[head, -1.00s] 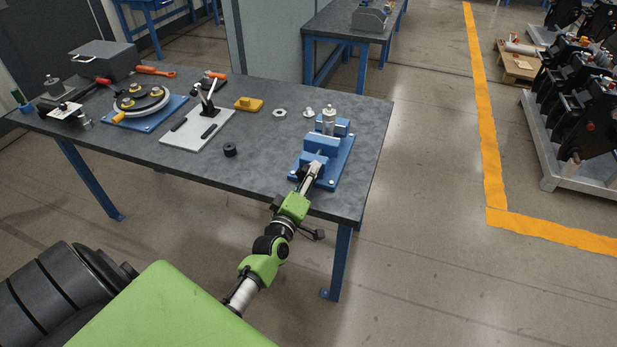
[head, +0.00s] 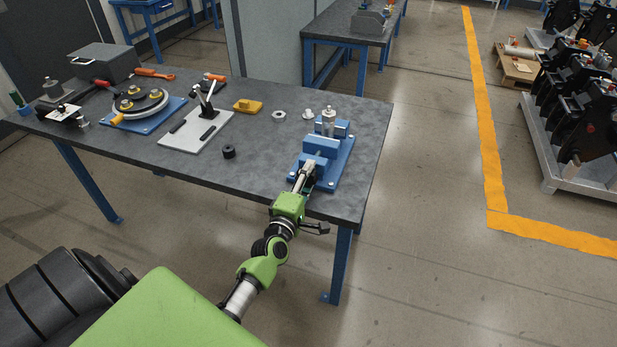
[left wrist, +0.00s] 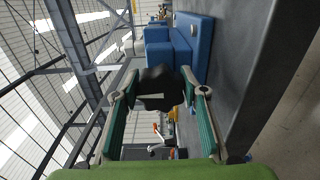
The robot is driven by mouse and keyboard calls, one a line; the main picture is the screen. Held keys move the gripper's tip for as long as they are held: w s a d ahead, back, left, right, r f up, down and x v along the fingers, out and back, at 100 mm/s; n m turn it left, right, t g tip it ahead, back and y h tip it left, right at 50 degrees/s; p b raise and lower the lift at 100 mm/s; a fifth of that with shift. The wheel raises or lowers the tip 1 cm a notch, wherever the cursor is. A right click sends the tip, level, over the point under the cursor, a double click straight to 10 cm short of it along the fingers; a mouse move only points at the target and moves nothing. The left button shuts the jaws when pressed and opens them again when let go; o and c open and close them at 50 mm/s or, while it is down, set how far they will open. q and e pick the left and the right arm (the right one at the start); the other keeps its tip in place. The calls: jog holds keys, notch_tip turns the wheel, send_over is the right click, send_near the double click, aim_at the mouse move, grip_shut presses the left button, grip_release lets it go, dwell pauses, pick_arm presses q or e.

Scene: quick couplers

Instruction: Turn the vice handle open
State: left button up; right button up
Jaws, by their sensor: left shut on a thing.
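The blue vice (head: 321,147) stands on its blue base plate near the right front corner of the grey workbench (head: 262,168). A silver fitting (head: 328,121) stands upright at its jaws. My left gripper (head: 305,176) is at the vice's front end, low over the bench edge. In the left wrist view the dark vice handle (left wrist: 158,88) sits between my left gripper's fingers (left wrist: 160,98), which are shut on it, with the blue vice body (left wrist: 182,45) just beyond. In the head view the gripper mostly hides the handle. My right gripper is not in view.
A toggle clamp on a pale plate (head: 183,141) and a round fixture on a blue plate (head: 141,121) stand farther left. Bench around the ring is clear.

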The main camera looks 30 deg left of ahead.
pick_arm(q)
jog(key=shift+f, duration=0.1)
jog(key=o, duration=1.1)
jog(key=shift+s, duration=0.1)
jog(key=shift+v, duration=4)
